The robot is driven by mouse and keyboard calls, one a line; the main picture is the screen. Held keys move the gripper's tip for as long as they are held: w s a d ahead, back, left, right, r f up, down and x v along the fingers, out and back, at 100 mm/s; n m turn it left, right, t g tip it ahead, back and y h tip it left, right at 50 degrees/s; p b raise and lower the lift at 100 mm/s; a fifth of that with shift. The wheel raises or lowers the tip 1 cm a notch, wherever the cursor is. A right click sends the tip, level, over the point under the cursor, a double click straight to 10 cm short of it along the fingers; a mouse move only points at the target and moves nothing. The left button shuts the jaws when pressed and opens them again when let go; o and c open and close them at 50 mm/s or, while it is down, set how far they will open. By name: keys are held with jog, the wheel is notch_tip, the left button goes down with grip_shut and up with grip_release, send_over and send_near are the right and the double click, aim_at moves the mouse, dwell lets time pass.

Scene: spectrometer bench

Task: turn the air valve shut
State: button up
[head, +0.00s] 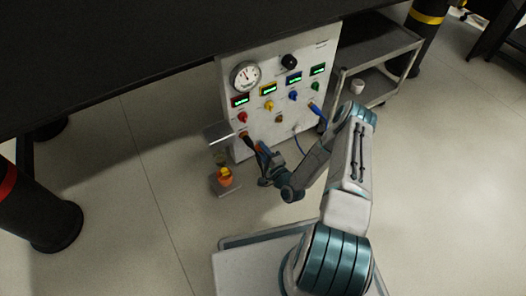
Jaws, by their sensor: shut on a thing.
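The white gas panel (262,132) stands upright on the floor in the head view. It has a round gauge, several small green-lit displays and red, yellow, blue and green knobs. A blue handle (317,111) sticks out at its lower right. A dark and orange handle (248,140) sticks out at its lower left. My gripper (261,152) is at this lower-left handle and looks shut on it. The fingers hide part of the handle. I cannot read any label, so I cannot tell which valve is the air valve.
An orange and yellow object (224,177) sits on a small stand left of my gripper. A grey shelf cart (377,62) with a white cup (357,87) stands right of the panel. A black table (130,50) spans the upper left.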

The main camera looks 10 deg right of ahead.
jog(key=n+p, duration=0.3)
jog(key=n, duration=1.4)
jog(key=shift+d, duration=0.2)
dwell(0.6)
jog(key=o, duration=1)
jog(key=shift+a, duration=0.1)
jog(key=shift+s, duration=0.1)
